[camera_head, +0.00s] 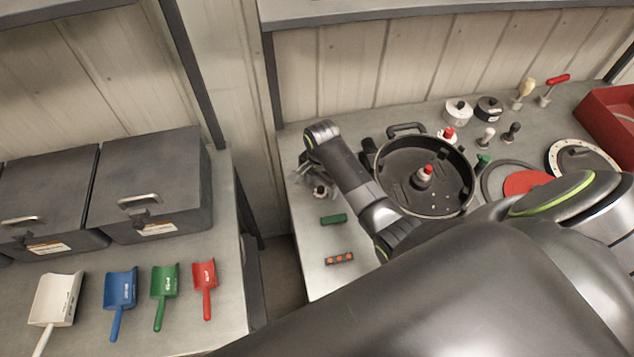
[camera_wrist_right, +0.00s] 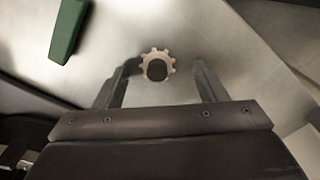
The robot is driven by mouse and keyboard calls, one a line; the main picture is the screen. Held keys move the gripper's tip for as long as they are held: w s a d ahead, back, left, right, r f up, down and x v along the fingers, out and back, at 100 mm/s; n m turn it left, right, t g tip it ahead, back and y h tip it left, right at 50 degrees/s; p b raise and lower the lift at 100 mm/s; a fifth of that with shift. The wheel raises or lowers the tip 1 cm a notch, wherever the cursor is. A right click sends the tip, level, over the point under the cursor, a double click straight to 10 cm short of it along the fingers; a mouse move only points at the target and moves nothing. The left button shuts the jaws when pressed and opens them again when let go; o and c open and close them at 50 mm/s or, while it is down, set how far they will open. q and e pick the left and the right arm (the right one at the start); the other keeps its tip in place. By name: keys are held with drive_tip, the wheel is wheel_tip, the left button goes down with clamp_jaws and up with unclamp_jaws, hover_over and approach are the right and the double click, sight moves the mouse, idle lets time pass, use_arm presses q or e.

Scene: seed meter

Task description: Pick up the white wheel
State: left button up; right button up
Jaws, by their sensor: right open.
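The white wheel (camera_wrist_right: 145,66) is a small cream toothed wheel with a dark centre. In the right wrist view it lies flat on the grey metal surface, just ahead of the gripper and between the lines of its fingers. In the head view it shows small at the table's left side (camera_head: 321,191), partly by the fingers. My right gripper (camera_wrist_right: 160,82) is open and empty, one finger to each side of the wheel, not visibly touching it. It also shows in the head view (camera_head: 311,178). My left gripper is not in view.
A green block (camera_head: 334,219) and a dark strip with orange dots (camera_head: 339,258) lie in front of the wheel. A round black housing (camera_head: 440,206) stands to the right. A white-rimmed disc (camera_head: 556,160) and red bin (camera_head: 597,122) are farther right. Scoops lie on the left table.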

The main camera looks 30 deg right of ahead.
drive_tip(key=shift+w+f, duration=0.15)
drive_tip(key=shift+s+a+r, duration=0.15)
drive_tip(key=shift+s+r, duration=0.05)
drive_tip(key=shift+s, duration=0.05)
drive_tip(key=shift+c, duration=0.4)
drive_tip(key=shift+s+r, duration=0.1)
drive_tip(key=shift+s, duration=0.1)
drive_tip(key=shift+c, duration=1.1)
drive_tip(key=c, duration=0.5)
drive_tip(key=shift+w, duration=0.1)
drive_tip(key=c, duration=0.4)
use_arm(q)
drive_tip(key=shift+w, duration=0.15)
use_arm(e)
clamp_jaws()
